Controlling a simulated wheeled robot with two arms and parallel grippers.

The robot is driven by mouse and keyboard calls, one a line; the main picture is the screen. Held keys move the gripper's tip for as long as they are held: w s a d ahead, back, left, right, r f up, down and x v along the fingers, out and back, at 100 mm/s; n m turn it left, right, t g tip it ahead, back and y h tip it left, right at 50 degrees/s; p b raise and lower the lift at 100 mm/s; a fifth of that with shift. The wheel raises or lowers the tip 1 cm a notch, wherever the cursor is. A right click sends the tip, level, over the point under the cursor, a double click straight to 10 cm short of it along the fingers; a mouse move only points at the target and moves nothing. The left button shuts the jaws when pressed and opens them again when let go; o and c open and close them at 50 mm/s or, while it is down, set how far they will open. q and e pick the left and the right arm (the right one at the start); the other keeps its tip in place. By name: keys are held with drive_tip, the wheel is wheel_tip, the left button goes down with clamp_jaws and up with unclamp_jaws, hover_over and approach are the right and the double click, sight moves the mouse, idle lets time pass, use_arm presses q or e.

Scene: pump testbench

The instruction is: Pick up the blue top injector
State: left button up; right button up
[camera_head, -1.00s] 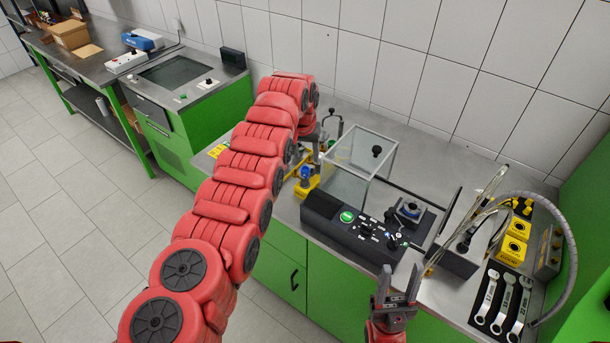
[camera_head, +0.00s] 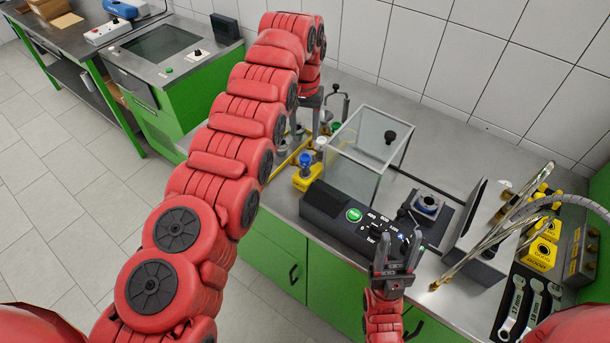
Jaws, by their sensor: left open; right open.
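The blue top injector (camera_head: 305,162) is a small piece with a blue top above a yellow base (camera_head: 306,178). It stands on the bench just left of the clear box. My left gripper (camera_head: 306,122) points down over the back part of the bench, behind the blue top and apart from it. Its fingers are spread and I see nothing between them; my own arm partly covers this area. My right gripper (camera_head: 398,255) is open and empty at the bench's front side, in front of the black control panel (camera_head: 360,222).
The clear box (camera_head: 360,150) stands right of the injector. Other small pieces, one with a white top (camera_head: 320,143), stand behind it. Hoses (camera_head: 490,235), yellow blocks (camera_head: 541,254) and wrenches (camera_head: 513,305) occupy the bench's right end.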

use_arm(q)
hover_over(305, 158)
wheel_tip(305, 158, down, 5)
drive_tip(key=shift+w+a+f, duration=0.1)
drive_tip(key=shift+a, duration=0.05)
drive_tip(key=shift+s+f, duration=0.2)
drive_tip(key=shift+f, duration=0.15)
drive_tip(key=f, duration=0.5)
drive_tip(key=shift+w+d, duration=0.1)
drive_tip(key=shift+d, duration=0.1)
drive_tip(key=shift+r, duration=0.1)
clamp_jaws()
